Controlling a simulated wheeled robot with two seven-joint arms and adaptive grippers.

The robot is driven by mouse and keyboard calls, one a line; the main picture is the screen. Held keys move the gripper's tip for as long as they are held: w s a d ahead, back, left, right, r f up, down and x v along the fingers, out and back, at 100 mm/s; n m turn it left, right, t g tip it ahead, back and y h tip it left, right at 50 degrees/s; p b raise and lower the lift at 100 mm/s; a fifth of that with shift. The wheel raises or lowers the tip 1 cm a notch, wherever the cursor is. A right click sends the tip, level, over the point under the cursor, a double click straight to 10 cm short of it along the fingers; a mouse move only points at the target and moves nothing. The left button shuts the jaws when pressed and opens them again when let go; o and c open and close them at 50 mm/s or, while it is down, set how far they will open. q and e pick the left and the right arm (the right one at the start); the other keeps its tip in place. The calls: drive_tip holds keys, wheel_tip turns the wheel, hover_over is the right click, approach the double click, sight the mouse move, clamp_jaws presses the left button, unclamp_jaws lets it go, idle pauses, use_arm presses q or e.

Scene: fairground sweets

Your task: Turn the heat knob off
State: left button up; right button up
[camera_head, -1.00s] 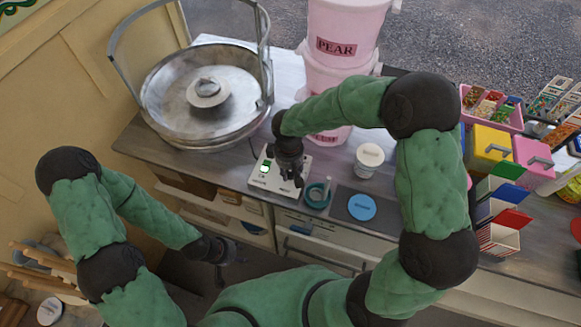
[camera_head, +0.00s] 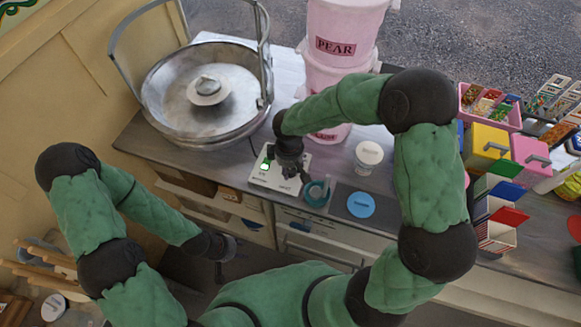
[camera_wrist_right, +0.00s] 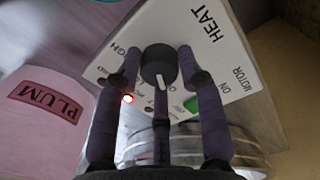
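The heat knob (camera_wrist_right: 158,66) is round and black with a white pointer, on the white control box (camera_wrist_right: 112,72). In the wrist view its pointer faces down the picture, toward my palm. A red light (camera_wrist_right: 128,98) beside it is lit. My right gripper (camera_wrist_right: 160,68) has two fingertips closed in against opposite sides of the knob, with a third finger below the pointer. In the head view the right gripper (camera_head: 290,172) is over the control box (camera_head: 262,180) and hides the knob. My left gripper (camera_head: 222,262) hangs low in front of the counter; its fingers are too small to read.
A green lit switch (camera_wrist_right: 192,104) is by the MOTOR label. A large metal bowl (camera_head: 160,112) stands behind left, pink tubs (camera_head: 345,22) behind. A teal ring (camera_head: 317,193), a blue disc (camera_head: 361,205) and a white-lidded jar (camera_head: 368,156) lie to the right.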

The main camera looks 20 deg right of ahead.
sight(289, 171)
drive_tip(key=shift+o, duration=1)
drive_tip(key=shift+r, duration=0.1)
wheel_tip(289, 171, up, 12)
drive_tip(key=shift+s+a, duration=0.2)
drive_tip(key=shift+a, duration=0.05)
